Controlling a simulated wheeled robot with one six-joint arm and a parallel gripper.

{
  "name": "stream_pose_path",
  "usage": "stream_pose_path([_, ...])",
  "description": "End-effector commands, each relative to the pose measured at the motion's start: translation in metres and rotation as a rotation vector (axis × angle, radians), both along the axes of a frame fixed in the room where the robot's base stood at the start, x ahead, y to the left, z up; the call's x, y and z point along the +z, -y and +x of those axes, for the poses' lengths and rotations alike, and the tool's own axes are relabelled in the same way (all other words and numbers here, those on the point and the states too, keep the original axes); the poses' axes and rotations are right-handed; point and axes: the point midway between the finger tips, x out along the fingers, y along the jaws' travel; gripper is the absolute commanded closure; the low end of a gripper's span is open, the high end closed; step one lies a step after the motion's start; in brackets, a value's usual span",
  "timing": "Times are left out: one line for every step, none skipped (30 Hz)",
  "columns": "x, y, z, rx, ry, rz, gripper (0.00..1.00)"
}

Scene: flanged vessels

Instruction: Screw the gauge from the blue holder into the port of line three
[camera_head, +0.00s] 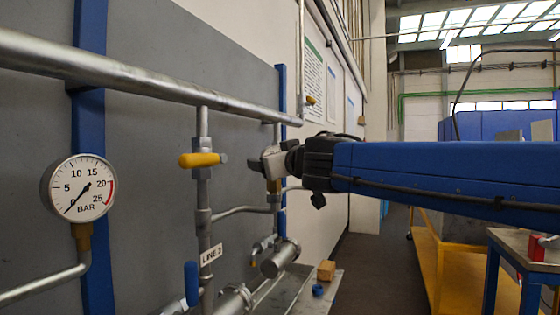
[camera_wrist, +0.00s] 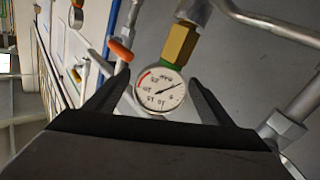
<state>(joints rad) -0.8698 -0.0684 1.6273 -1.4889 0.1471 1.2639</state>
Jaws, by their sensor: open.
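A small white dial gauge (camera_wrist: 160,91) with a red arc shows in the wrist view, against a brass hex fitting (camera_wrist: 180,44) on a metal pipe. A green band lies where they meet; I cannot tell how far the gauge is screwed in. My gripper (camera_wrist: 158,78) is open, with one dark finger on each side of the gauge and gaps visible. In the head view my gripper (camera_head: 268,163) is at the pipework beyond the near line, above a brass part (camera_head: 274,186); the gauge is hidden there. A small blue piece (camera_head: 318,290), possibly the holder, sits on the bench.
A large gauge (camera_head: 78,188) stands on a pipe at left. The near line has a yellow handle (camera_head: 202,159), a blue handle (camera_head: 191,283) and a line label (camera_head: 211,254), its number unclear. A long pipe (camera_head: 150,82) crosses above. A wooden block (camera_head: 326,270) lies on the bench.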

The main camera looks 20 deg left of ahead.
Motion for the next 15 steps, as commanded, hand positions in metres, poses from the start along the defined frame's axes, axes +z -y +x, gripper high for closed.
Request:
stream_pose_path([-0.001, -0.006, 0.007, 0.000, -0.001, -0.001, 0.25])
stream_pose_path([-0.001, -0.009, 0.010, 0.000, -0.001, -0.001, 0.25])
stream_pose_path([-0.001, -0.012, 0.014, 0.000, 0.000, -0.001, 0.25])
stream_pose_path([-0.001, -0.015, 0.016, 0.000, 0.000, -0.001, 0.25])
stream_pose_path([-0.001, -0.017, 0.019, 0.000, 0.001, -0.002, 0.25])
stream_pose_path([0.000, -0.019, 0.022, 0.000, 0.001, -0.001, 0.25])
stream_pose_path([0.000, -0.021, 0.024, 0.000, 0.001, -0.001, 0.25])
stream_pose_path([0.000, -0.023, 0.026, 0.000, 0.000, 0.000, 0.25])
stream_pose_path([-0.001, -0.025, 0.028, 0.000, -0.001, -0.001, 0.25])
stream_pose_path([-0.001, -0.026, 0.029, 0.000, -0.001, -0.001, 0.25])
stream_pose_path([-0.001, -0.027, 0.030, 0.000, -0.001, -0.001, 0.25])
stream_pose_path([-0.001, -0.028, 0.031, 0.000, -0.001, -0.001, 0.25])
stream_pose_path([0.000, -0.028, 0.032, 0.000, 0.000, 0.000, 0.25])
stream_pose_path([0.000, -0.028, 0.032, 0.000, 0.000, 0.000, 0.25])
stream_pose_path([0.000, -0.029, 0.032, 0.000, 0.000, 0.000, 0.25])
